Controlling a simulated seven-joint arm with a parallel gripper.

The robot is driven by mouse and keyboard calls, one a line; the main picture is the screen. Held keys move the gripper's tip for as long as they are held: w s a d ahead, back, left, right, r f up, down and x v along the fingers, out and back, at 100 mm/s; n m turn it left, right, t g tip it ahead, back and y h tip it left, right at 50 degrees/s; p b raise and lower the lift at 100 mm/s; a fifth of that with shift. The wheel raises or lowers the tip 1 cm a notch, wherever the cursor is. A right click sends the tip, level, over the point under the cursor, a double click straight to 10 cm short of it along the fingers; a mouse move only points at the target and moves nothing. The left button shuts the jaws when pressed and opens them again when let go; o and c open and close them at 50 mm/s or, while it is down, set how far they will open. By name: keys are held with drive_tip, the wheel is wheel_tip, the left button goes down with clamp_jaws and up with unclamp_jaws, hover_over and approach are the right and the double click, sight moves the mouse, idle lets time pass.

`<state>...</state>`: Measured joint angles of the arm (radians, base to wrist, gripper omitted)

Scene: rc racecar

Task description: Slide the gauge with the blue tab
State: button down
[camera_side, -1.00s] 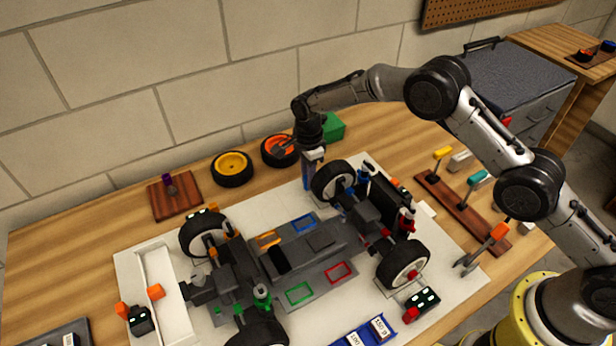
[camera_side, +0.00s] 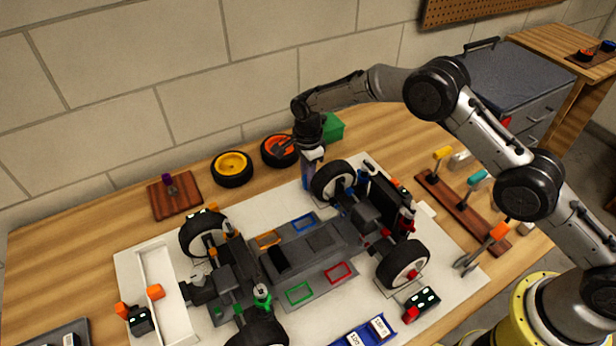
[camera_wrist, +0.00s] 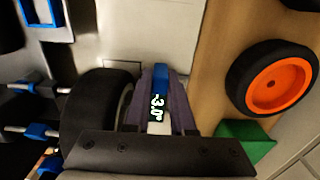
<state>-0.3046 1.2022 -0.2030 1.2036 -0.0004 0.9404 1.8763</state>
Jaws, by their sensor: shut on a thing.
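The gauge (camera_wrist: 158,105) is a slim block with a blue end and a lit display reading about -3.0°. My gripper (camera_wrist: 160,82) is shut on it, with one finger on each side in the wrist view. The gauge stands beside the car's black tire (camera_wrist: 88,112), and I cannot tell whether they touch. In the side view my gripper (camera_side: 309,178) is at the far side of the car, next to the back right wheel (camera_side: 333,181). The gauge's lower end and its blue tab are hard to make out there.
An orange-rimmed wheel (camera_side: 279,151), a yellow-rimmed wheel (camera_side: 232,168) and a green block (camera_side: 333,126) lie behind the car on the wooden table. The car chassis (camera_side: 310,243) sits on a white board. A tool rack (camera_side: 463,205) is at the right.

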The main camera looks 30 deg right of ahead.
drive_tip(key=shift+w+r, duration=0.1)
drive_tip(key=shift+w, duration=1.6)
drive_tip(key=c, duration=1)
unclamp_jaws()
drive_tip(key=shift+w, duration=0.1)
drive_tip(key=shift+c, duration=0.2)
drive_tip(key=shift+r, duration=0.1)
wheel_tip(320, 180, up, 14)
drive_tip(key=shift+f, duration=0.2)
